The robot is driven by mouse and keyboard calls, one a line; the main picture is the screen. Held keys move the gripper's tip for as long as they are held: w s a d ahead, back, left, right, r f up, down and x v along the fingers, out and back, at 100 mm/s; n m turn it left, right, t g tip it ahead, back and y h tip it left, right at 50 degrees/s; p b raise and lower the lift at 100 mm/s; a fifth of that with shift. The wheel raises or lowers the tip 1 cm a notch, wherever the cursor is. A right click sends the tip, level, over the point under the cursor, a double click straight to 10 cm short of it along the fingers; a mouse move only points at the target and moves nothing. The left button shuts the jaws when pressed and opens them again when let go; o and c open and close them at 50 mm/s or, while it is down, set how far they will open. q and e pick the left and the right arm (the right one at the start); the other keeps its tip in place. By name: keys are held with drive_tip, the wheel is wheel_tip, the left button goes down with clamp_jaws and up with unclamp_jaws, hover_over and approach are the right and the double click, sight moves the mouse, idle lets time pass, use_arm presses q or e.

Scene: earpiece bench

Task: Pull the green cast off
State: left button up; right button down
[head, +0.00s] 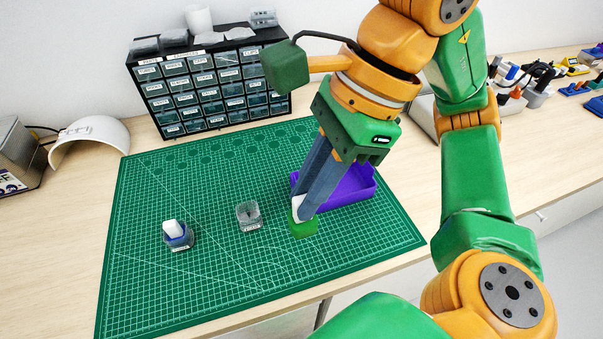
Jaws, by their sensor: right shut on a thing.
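My right gripper (304,207) reaches down from the upper right and is shut on the green cast (303,229). The green block hangs below the fingertips, with a white part (297,204) showing at the fingers. The fingers hide some of it. It appears to be held over the mat, just in front of the purple tray. A clear cup (248,216) stands to the left of it, with a greyish inside. Another clear cup (179,242) farther left holds a white and blue piece (172,229). My left gripper is not in view.
The purple tray (350,189) sits behind my right gripper, partly hidden by it. A green cutting mat (205,295) covers the bench, with its front and left clear. A black drawer cabinet (198,87) stands at the back. A white curved shell (92,139) is at left.

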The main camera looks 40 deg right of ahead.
drive_tip(key=shift+r+p, duration=2.25)
drive_tip(key=shift+r, duration=0.35)
drive_tip(key=shift+f, duration=0.15)
